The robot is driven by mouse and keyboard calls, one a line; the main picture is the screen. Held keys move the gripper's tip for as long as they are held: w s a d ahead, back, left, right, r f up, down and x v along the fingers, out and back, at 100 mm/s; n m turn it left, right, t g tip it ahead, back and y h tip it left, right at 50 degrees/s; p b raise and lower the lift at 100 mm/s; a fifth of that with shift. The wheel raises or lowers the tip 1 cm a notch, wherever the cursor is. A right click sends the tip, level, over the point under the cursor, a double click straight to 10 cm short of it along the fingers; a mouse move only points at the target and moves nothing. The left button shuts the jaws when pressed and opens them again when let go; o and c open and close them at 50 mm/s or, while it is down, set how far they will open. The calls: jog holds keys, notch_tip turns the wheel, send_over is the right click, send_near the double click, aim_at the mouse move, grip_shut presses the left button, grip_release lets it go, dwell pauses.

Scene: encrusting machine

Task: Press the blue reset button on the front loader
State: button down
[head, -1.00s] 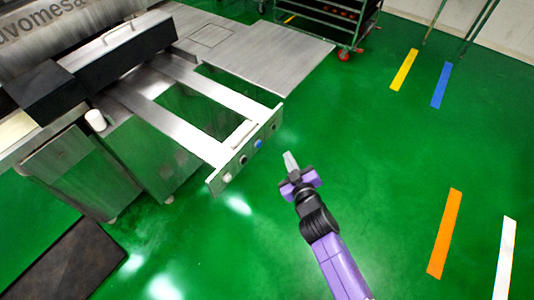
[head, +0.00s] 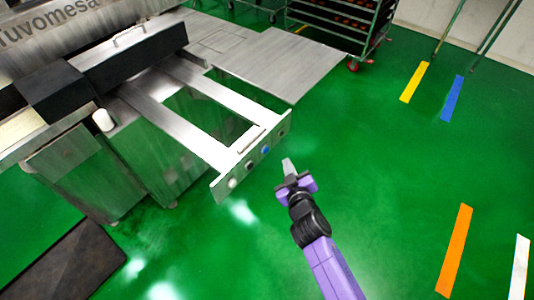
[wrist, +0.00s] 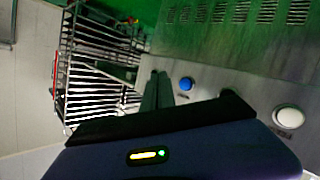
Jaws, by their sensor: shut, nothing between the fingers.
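The blue reset button (head: 265,150) sits on the metal front panel (head: 222,187) of the loader, with a white button (head: 232,183) and a dark one (head: 249,165) in the same row. In the wrist view the blue button (wrist: 186,84) shows just right of my fingertips, and a larger white button (wrist: 289,117) is further right. My gripper (head: 288,166) is shut and empty. It is in front of the panel, a little right of the blue button in the head view, and appears apart from it. Part of the panel is hidden behind my gripper in the wrist view.
A wheeled rack (head: 345,22) stands at the back, also in the wrist view (wrist: 95,75). The machine body (head: 75,165) fills the left. Green floor (head: 390,160) with coloured stripes is open to the right. A dark mat (head: 70,265) lies at lower left.

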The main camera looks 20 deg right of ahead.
jog(key=shift+w+a+b, duration=0.6)
jog(key=shift+w+a, duration=0.1)
jog(key=shift+w, duration=0.25)
jog(key=shift+w+a+b, duration=0.55)
jog(key=shift+w+a, duration=0.15)
jog(key=shift+w, duration=0.25)
dwell(0.7)
jog(key=shift+w+a+b, duration=0.25)
jog(key=shift+w+b, duration=0.1)
jog(key=shift+w+a+b, duration=0.2)
jog(key=shift+w+b, duration=0.1)
jog(key=shift+b, duration=0.05)
dwell(0.6)
dwell(0.4)
jog(key=shift+s+d+p, duration=0.4)
jog(key=shift+s+d, duration=0.05)
jog(key=shift+s, duration=0.2)
jog(key=shift+s+d+p, duration=0.7)
jog(key=shift+s+d, duration=0.05)
jog(key=shift+s, duration=0.3)
jog(key=shift+s+d+p, duration=0.7)
jog(key=shift+s+d, duration=0.05)
jog(key=shift+s, duration=0.25)
